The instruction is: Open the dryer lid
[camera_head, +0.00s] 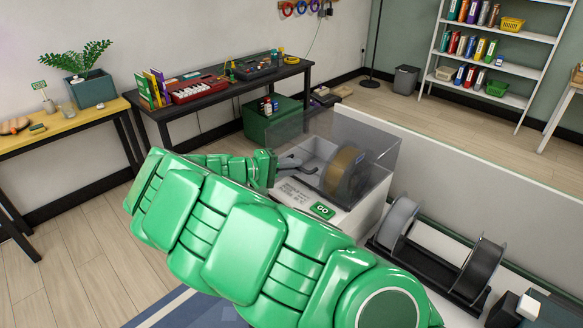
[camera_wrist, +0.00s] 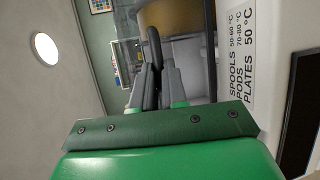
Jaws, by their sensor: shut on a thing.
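The dryer (camera_head: 352,222) is a white box with a green GO button (camera_head: 322,210) and printed labels on its front. Its clear smoky lid (camera_head: 382,152) shows above the box, with a brown spool (camera_head: 346,172) inside. I cannot tell whether the lid is fully down. My gripper (camera_head: 293,163) is at the lid's near left side. In the wrist view my gripper (camera_wrist: 152,82) has its grey fingers shut on a dark upright bar, seemingly the lid's handle (camera_wrist: 154,48). The spool (camera_wrist: 180,20) and the temperature label (camera_wrist: 240,65) show beyond. My green arm hides part of the dryer's front.
A spool holder (camera_head: 430,268) with a grey and a black spool stands right of the dryer. A low white partition (camera_head: 480,180) runs behind. A dark bench (camera_head: 215,95) and a green crate (camera_head: 270,118) stand farther back. Wooden floor is clear at left.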

